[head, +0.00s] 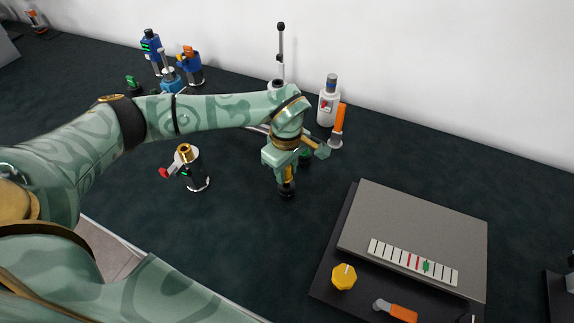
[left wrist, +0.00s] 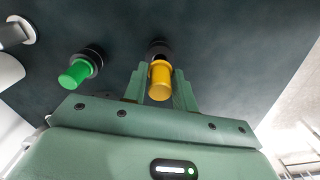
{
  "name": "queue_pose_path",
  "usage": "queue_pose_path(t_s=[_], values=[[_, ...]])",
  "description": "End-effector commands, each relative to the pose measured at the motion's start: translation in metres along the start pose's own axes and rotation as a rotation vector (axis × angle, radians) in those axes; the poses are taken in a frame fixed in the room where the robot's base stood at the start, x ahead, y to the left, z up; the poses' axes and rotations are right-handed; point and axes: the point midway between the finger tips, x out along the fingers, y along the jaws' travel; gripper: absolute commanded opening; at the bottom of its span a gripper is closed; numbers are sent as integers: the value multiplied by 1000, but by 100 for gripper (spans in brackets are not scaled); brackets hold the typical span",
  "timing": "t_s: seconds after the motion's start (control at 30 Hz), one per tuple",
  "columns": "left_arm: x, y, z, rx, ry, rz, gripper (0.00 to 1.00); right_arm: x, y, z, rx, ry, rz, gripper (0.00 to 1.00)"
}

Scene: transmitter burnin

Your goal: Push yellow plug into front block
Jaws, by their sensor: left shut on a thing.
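The yellow plug (head: 288,172) is upright between the fingers of my left gripper (head: 287,180), which is shut on it. In the left wrist view the yellow plug (left wrist: 160,80) sits between the two green fingers (left wrist: 161,88). A round black block (head: 287,191) is directly under the plug on the dark table; it also shows just past the plug in the left wrist view (left wrist: 159,49). I cannot tell how deep the plug sits in it. A green plug (left wrist: 75,73) stands in another black block (left wrist: 90,56) beside it. My right gripper is not in view.
A grey device (head: 420,225) with a yellow knob (head: 344,276) and an orange-handled switch (head: 400,311) lies at right. A white bottle (head: 328,104) and orange-handled tool (head: 340,122) stand behind. A brass-topped stand (head: 185,155) is at left. The table between stand and device is mostly clear.

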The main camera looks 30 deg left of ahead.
Motion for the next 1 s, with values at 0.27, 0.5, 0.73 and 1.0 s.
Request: queue_pose_path(t_s=[0.27, 0.5, 0.73, 1.0], values=[[1, 0, 0, 0, 0, 0, 2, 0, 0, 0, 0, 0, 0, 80], [1, 0, 0, 0, 0, 0, 2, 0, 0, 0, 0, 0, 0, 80], [0, 0, 0, 1, 1, 1, 2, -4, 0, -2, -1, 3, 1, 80], [1, 0, 0, 0, 1, 0, 2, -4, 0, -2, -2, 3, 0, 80]])
